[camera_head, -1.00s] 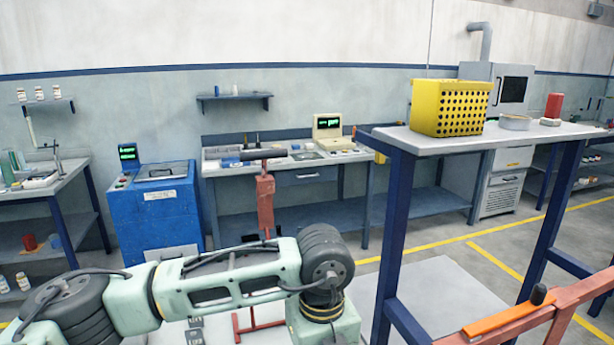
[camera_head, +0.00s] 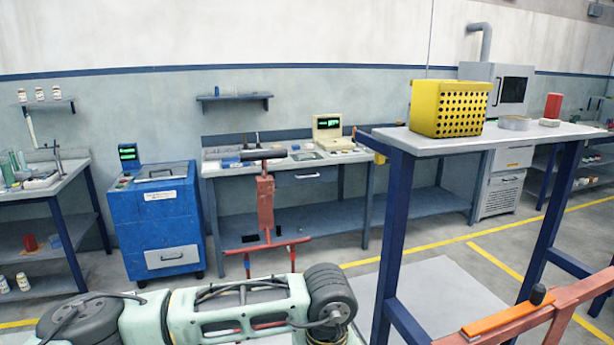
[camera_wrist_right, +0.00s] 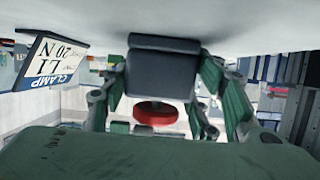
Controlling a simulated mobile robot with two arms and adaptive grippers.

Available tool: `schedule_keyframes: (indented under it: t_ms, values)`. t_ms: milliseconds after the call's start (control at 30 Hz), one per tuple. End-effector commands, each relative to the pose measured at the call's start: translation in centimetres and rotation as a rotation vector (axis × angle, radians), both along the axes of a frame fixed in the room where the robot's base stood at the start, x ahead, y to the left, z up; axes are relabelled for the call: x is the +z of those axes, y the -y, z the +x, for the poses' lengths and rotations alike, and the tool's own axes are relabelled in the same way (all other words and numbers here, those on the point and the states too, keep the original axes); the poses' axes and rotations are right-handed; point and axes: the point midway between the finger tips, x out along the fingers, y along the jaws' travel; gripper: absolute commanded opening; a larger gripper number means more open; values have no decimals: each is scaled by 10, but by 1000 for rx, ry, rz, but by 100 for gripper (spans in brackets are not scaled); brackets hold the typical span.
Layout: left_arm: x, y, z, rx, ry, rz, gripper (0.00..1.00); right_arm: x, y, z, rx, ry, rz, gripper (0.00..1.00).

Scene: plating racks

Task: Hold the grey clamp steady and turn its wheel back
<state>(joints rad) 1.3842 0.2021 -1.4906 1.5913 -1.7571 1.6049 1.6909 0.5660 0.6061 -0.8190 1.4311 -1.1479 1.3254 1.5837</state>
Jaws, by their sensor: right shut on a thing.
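In the right wrist view, a dark grey block, the grey clamp (camera_wrist_right: 163,67), sits between the green linked fingers of my right gripper (camera_wrist_right: 163,85). The gripper is shut on the clamp. A red wheel (camera_wrist_right: 155,112) shows just below the clamp, apart from the fingers as far as I can see. The clamp and wheel do not show in the head view. In that view, my pale green arm lies along the bottom edge, and no gripper is in the frame.
A tilted "CLAMP L1 20 N" sign (camera_wrist_right: 52,58) is at left in the wrist view. In the head view, a tall table (camera_head: 540,135) bears a yellow perforated box (camera_head: 450,108). A red stand (camera_head: 265,205) stands behind my arm. An orange-topped rail (camera_head: 508,312) is at lower right.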

Motion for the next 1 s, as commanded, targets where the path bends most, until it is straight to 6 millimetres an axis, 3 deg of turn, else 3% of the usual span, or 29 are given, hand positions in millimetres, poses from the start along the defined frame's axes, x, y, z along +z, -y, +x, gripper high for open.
schedule_keyframes:
  t_ms: [67,1000]
  values:
    - [-9,-5,-2,1,-10,18,0,-2,1,-2,7,-4,-3,5]
    - [-10,-15,-6,3,-15,23,0,-2,2,-3,9,-4,-2,5]
